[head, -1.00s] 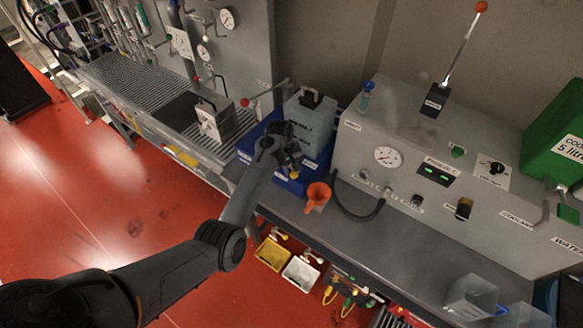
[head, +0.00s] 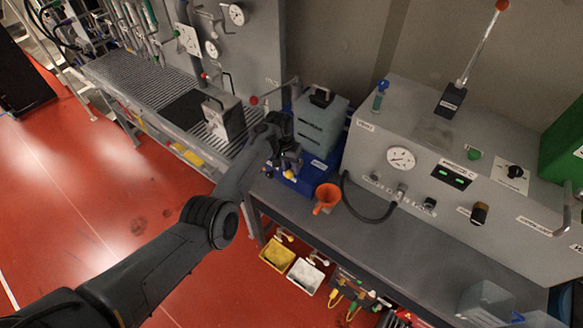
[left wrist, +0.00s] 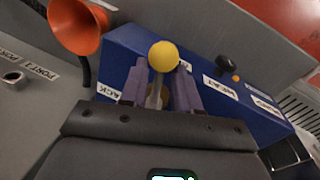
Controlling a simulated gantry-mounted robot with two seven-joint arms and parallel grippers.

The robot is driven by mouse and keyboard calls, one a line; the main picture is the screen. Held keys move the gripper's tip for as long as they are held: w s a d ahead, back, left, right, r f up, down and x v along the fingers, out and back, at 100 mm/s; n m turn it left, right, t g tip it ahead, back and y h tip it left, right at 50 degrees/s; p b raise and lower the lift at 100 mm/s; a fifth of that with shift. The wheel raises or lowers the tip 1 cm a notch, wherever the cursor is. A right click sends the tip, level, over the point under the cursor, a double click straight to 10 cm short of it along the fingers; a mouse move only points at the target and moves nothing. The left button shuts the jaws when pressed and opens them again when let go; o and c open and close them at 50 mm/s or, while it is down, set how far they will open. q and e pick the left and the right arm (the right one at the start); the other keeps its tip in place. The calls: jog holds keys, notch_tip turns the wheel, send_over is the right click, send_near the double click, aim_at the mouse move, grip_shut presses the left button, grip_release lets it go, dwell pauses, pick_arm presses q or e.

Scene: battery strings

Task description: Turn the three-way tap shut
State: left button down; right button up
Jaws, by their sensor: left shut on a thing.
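The tap's lever has a yellow ball knob (left wrist: 163,56) and a pale metal stem. It stands at the front of a blue box (left wrist: 125,48) with white labels, partly hidden by my fingers. My left gripper (left wrist: 156,93) is shut on the lever, its two purple-grey fingers on either side of the stem below the knob. In the head view my left gripper (head: 287,158) is at the front of the blue box (head: 322,172), with the yellow knob (head: 288,174) just below it. The base of the lever is hidden. My right gripper is not in view.
An orange funnel (head: 327,196) sits close to the right of my gripper. A grey container (head: 318,125) stands on the blue box. A black knob (left wrist: 225,63) is on the box's right part. A grey console (head: 395,135) with a gauge and hose is to the right.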

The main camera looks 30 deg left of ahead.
pick_arm(q)
jog(key=shift+a+m+g+b, duration=0.3)
jog(key=shift+a+m+b, duration=0.25)
jog(key=shift+m, duration=0.55)
jog(key=c, duration=0.9)
grip_release()
jog(key=shift+o, duration=0.2)
notch_tip(320, 180, up, 11)
jog(key=a+p, duration=0.2)
jog(key=p, duration=0.7)
jog(key=shift+f, duration=0.15)
